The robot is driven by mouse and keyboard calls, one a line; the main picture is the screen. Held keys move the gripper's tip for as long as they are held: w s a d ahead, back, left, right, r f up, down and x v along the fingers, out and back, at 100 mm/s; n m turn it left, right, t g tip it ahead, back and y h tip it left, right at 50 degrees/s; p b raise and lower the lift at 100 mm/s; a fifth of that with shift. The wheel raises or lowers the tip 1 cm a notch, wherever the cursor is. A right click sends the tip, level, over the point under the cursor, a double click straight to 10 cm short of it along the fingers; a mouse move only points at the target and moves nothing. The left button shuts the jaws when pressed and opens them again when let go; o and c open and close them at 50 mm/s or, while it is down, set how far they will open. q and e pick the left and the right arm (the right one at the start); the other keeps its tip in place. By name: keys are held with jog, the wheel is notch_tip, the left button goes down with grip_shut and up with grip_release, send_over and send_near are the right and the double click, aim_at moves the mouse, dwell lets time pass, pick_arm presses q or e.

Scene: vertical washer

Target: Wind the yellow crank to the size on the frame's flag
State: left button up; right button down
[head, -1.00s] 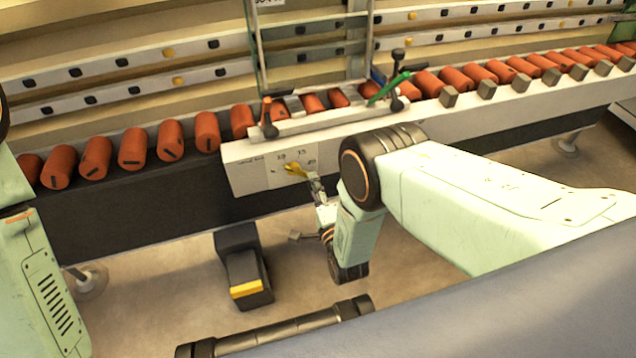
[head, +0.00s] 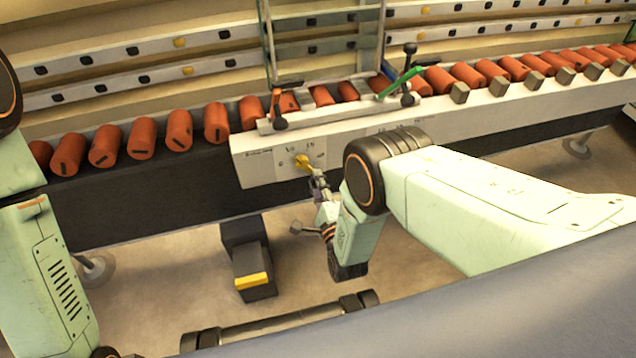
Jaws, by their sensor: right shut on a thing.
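The yellow crank (head: 302,161) sits on a pale dial plate (head: 286,168) with printed numbers, on the front of the white machine beam. The numbers are small; I can make out about 10 and 15 along the top. My right gripper (head: 317,181) reaches it from below right and is shut on the crank; the fingertips are small and partly hidden. The glass frame (head: 268,45) stands upright above the dial. No readable flag shows on it in this view. My left arm shows at the left edge, but its gripper is not in view.
Several orange rollers (head: 179,130) line the conveyor on both sides of the frame. A green lever (head: 400,82) and a black-knobbed post (head: 410,50) stand right of the frame, an orange-tipped clamp (head: 278,108) left. A black pedal with a yellow edge (head: 252,281) is on the floor.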

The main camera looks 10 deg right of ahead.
jog(key=shift+a, duration=0.1)
jog(key=c, duration=1.1)
grip_release()
jog(key=shift+c, duration=0.2)
jog(key=s, duration=0.7)
jog(key=shift+s+d, duration=0.2)
jog(key=shift+s, duration=0.1)
